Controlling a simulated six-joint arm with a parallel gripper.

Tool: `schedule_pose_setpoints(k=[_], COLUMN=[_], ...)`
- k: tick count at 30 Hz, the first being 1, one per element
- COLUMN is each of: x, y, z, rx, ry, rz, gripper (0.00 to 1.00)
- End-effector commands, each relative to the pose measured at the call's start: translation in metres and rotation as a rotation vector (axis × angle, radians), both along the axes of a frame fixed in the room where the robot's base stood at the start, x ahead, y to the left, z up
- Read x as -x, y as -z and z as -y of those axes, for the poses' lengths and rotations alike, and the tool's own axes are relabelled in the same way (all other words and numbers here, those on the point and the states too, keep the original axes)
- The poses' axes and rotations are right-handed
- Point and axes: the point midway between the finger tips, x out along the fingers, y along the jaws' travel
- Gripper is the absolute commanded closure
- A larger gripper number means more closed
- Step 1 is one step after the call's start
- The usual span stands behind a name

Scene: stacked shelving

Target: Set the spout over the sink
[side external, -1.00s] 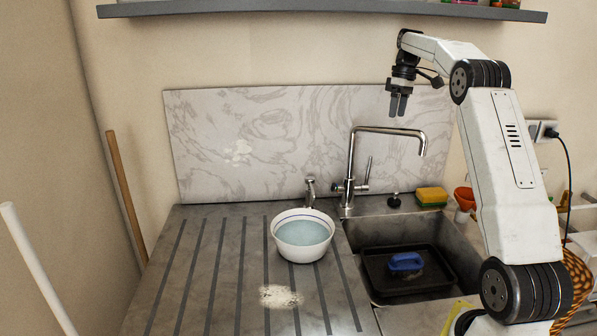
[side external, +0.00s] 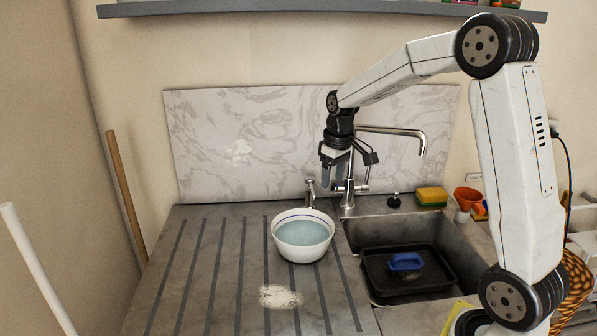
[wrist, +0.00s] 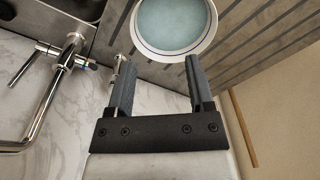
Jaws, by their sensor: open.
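The chrome tap stands behind the sink's left end. Its spout (side external: 395,131) reaches right from the tall column and bends down at the tip, on the sink (side external: 450,232) side. My gripper (side external: 334,172) points down just left of the tap column, above the back of the drainboard. In the wrist view my gripper (wrist: 156,65) is open, with nothing between its fingers. The tap column (wrist: 48,100) lies left of the fingers there, apart from them. The spout's tip is outside the wrist view. My wrist hides part of the column in the side view.
A white bowl of water (side external: 303,238) stands on the ribbed drainboard (side external: 205,270), in front of my gripper. A small metal fitting (side external: 310,192) is close behind it. A black tray (side external: 380,265) with a blue item lies in the sink. A sponge (side external: 431,196) sits on the back ledge.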

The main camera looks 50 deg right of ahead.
Motion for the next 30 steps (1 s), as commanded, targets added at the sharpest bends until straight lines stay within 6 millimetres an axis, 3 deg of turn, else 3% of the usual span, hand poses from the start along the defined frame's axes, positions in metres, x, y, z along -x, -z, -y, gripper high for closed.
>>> schedule_pose_setpoints(k=[6, 18, 24, 30], x=[0.025, 0.096, 0.127, 0.138], y=[0.028, 0.076, 0.091, 0.096], z=[-0.056, -0.137, -0.158, -0.164], rx=[0.020, 0.030, 0.025, 0.021], ry=[-0.013, -0.036, -0.046, -0.047], rz=[0.033, 0.109, 0.138, 0.149], gripper=[0.32, 0.32, 0.32, 0.32])
